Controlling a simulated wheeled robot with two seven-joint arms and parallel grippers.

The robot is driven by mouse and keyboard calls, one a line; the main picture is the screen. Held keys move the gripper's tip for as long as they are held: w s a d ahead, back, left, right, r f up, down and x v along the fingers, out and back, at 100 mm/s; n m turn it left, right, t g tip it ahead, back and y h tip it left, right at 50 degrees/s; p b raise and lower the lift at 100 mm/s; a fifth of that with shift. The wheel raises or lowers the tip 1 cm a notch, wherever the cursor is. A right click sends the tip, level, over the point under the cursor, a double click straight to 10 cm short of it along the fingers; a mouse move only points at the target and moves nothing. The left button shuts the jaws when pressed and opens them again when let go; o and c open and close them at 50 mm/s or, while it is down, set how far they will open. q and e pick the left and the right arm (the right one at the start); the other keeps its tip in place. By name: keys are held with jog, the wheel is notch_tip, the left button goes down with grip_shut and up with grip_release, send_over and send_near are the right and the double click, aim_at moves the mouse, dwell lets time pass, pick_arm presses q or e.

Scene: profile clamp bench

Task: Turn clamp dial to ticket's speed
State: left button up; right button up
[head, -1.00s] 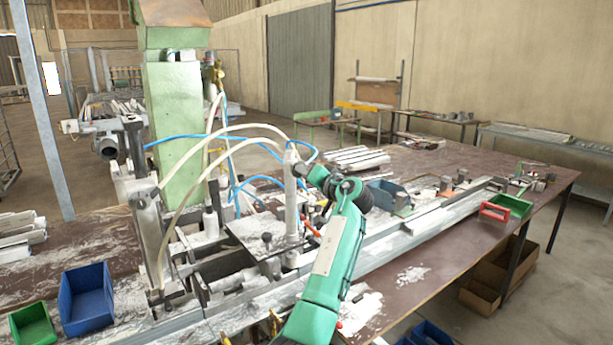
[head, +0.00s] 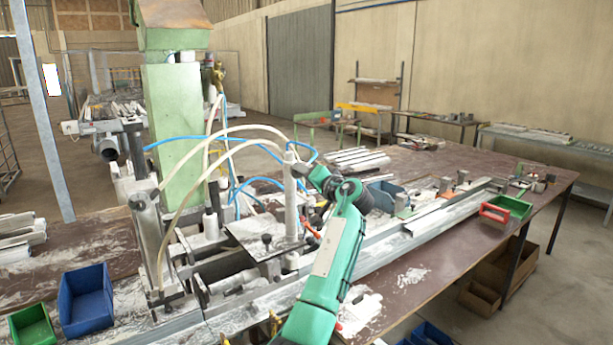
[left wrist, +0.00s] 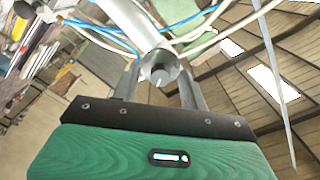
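A grey round dial (left wrist: 158,72) with a small light mark on its face shows in the left wrist view, at the end of a pale cylinder (left wrist: 130,20). My left gripper (left wrist: 159,75) has one finger on each side of the dial. The fingers are well apart, but I cannot tell whether they press on it. In the head view my left gripper (head: 308,173) is beside the upright pale cylinder (head: 291,195) on the bench machine. The dial's setting is too small to read. I cannot make out a ticket. My right gripper is not in view.
A green machine column (head: 172,130) with blue and cream hoses rises behind the cylinder. A long metal rail (head: 400,240) runs along the bench. Blue (head: 87,300) and green (head: 32,325) bins stand at the left, and a green tray (head: 512,206) at the right.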

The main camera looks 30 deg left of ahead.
pick_arm(q)
jog(key=b+v, duration=0.6)
jog(key=v, duration=0.8)
